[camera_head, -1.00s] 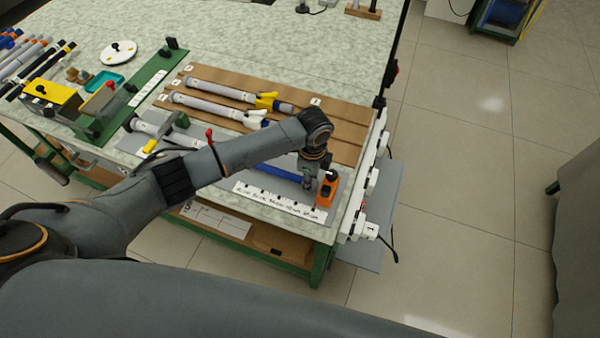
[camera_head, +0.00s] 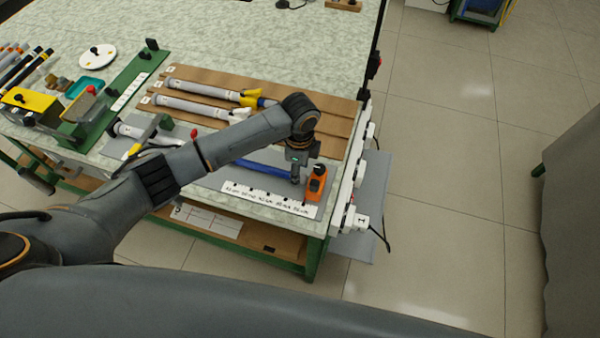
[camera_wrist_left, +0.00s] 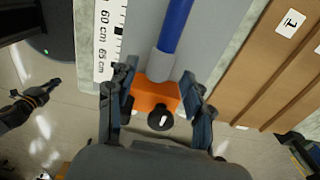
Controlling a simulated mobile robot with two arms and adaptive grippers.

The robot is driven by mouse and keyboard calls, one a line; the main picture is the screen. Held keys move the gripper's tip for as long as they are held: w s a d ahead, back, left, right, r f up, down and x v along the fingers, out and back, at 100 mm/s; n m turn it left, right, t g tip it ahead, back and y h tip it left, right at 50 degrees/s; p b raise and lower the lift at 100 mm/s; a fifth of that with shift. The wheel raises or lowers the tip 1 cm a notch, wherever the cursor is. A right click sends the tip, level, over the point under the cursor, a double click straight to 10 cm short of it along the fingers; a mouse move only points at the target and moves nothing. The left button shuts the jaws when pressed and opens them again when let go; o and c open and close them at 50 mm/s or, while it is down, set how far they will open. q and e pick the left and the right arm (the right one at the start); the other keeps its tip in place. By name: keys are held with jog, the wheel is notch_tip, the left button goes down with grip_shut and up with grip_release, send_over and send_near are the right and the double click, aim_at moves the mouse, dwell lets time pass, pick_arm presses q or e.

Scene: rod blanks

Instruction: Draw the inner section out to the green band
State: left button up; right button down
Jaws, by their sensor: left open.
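The blue inner section (camera_head: 265,168) of the rod on the grey fixture shows beyond my left arm in the head view. In the left wrist view the blue inner section (camera_wrist_left: 175,25) ends in a grey end piece (camera_wrist_left: 161,64) against an orange block (camera_wrist_left: 155,95) with a black knob. My left gripper (camera_wrist_left: 157,92) is open, its fingers on either side of the orange block and short of the grey end. I see no green band; my arm hides part of the rod. A dark arm end, apparently my right gripper (camera_wrist_left: 38,95), is small at the left wrist view's edge.
A printed centimetre scale (camera_head: 268,199) lies along the fixture's front. Two other rods, one with a yellow collar (camera_head: 250,97) and one with a white collar (camera_head: 238,115), lie on the brown grooved board (camera_head: 325,125) behind. White power strips (camera_head: 345,200) line the table's right edge.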

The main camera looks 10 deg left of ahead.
pick_arm(q)
notch_tip(320, 180, up, 10)
jog(key=shift+f, duration=0.2)
dwell(0.5)
